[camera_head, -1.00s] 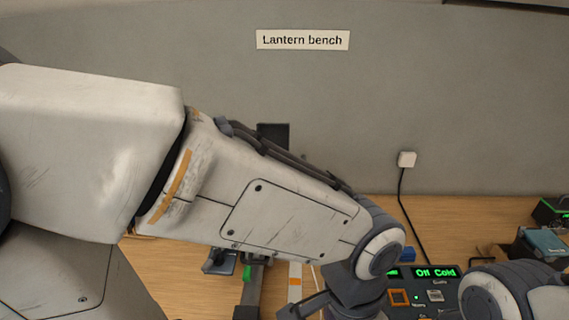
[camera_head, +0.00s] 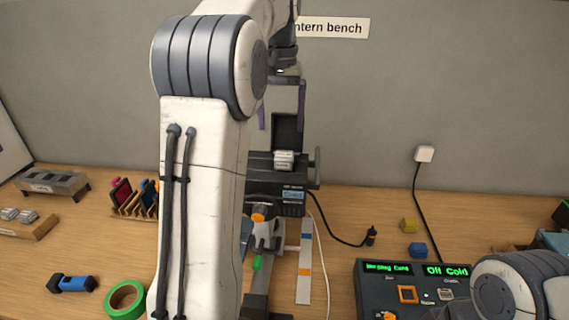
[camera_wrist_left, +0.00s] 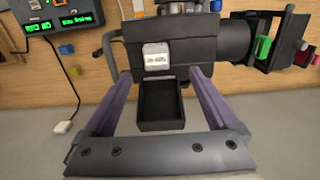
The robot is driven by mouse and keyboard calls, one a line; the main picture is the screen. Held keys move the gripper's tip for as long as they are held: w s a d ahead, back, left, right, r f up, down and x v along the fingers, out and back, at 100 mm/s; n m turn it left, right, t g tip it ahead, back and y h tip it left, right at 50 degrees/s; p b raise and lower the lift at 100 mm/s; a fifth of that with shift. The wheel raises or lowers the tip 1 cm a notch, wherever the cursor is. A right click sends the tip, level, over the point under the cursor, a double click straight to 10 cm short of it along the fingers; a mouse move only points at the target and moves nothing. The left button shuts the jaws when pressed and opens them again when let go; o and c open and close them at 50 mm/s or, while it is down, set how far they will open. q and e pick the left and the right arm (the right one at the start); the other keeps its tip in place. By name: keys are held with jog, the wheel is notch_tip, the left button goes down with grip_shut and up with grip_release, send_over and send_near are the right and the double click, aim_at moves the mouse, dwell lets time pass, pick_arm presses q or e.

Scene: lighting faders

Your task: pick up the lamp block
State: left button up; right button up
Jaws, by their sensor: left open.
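A small silver-white block (camera_head: 284,160) with a printed label, which looks like the lamp block, sits on the dark device (camera_head: 262,167) by the wall. The block also shows in the left wrist view (camera_wrist_left: 156,54), near the top middle; its print is too small to read. My left gripper (camera_head: 282,122) is open and empty, with its purple fingers pointing down above the device. In the left wrist view, the fingertips (camera_wrist_left: 159,74) are spread to either side of the block and look apart from it. My right gripper is out of view; only part of my right arm shows.
A control panel (camera_head: 415,290) with green displays stands at the front right. Green tape (camera_head: 124,300) and a blue flashlight (camera_head: 72,284) lie at left. Other silver blocks (camera_head: 19,215) rest on a wooden piece at far left. A dark cable (camera_head: 345,240) crosses the bench.

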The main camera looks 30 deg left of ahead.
aim_at(284, 155)
pick_arm(q)
notch_tip(284, 155, down, 4)
jog(key=shift+r, duration=0.2)
jog(key=shift+w+d+f+p, duration=0.15)
jog(key=shift+f+p, duration=0.15)
jog(key=shift+f, duration=1.05)
jog(key=shift+w+d+f+p, duration=0.15)
jog(key=shift+f+p, duration=0.15)
jog(key=shift+f, duration=1.05)
jog(key=shift+a, duration=0.1)
jog(key=c, duration=1.3)
